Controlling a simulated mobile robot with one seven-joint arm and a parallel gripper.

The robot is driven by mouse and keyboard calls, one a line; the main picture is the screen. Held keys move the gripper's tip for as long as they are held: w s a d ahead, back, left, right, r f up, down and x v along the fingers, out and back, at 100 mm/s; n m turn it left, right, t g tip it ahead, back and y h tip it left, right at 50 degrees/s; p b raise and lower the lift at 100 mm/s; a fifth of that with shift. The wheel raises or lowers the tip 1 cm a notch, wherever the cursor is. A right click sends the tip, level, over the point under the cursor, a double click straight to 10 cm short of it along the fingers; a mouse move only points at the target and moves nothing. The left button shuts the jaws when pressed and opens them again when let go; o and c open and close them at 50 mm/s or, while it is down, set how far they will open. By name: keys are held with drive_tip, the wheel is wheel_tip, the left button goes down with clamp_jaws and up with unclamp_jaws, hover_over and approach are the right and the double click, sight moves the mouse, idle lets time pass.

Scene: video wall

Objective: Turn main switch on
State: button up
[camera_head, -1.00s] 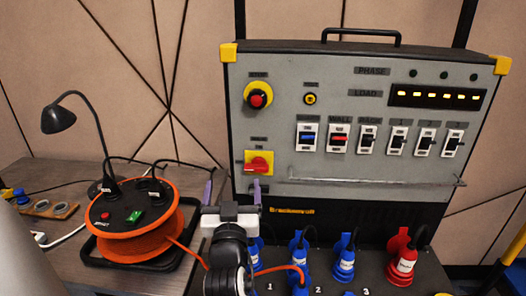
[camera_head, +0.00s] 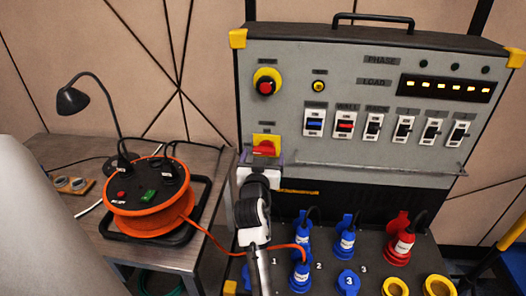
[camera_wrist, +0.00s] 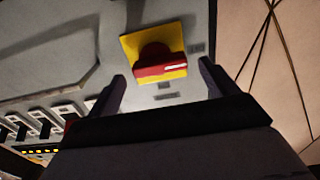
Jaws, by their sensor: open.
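The main switch is a red rotary knob (camera_head: 265,148) on a square yellow plate at the lower left of the grey panel. In the wrist view the knob (camera_wrist: 160,69) carries a white mark and lies between and beyond my fingertips. My gripper (camera_head: 262,159) is just below the knob in the head view. In the wrist view my gripper (camera_wrist: 160,72) is open, with one dark finger to each side of the yellow plate. Nothing is held. I cannot tell whether the fingertips touch the panel.
A yellow-ringed red button (camera_head: 265,87) sits above the switch. Several rocker switches (camera_head: 374,127) line the panel to the right, above a metal rail (camera_head: 380,172). Blue and red plugs (camera_head: 400,245) stand below. An orange cable reel (camera_head: 150,200) and black lamp (camera_head: 73,100) are on the left table.

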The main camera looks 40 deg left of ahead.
drive_tip(key=shift+w+a, duration=0.3)
drive_tip(key=shift+w, duration=0.2)
drive_tip(key=c, duration=1)
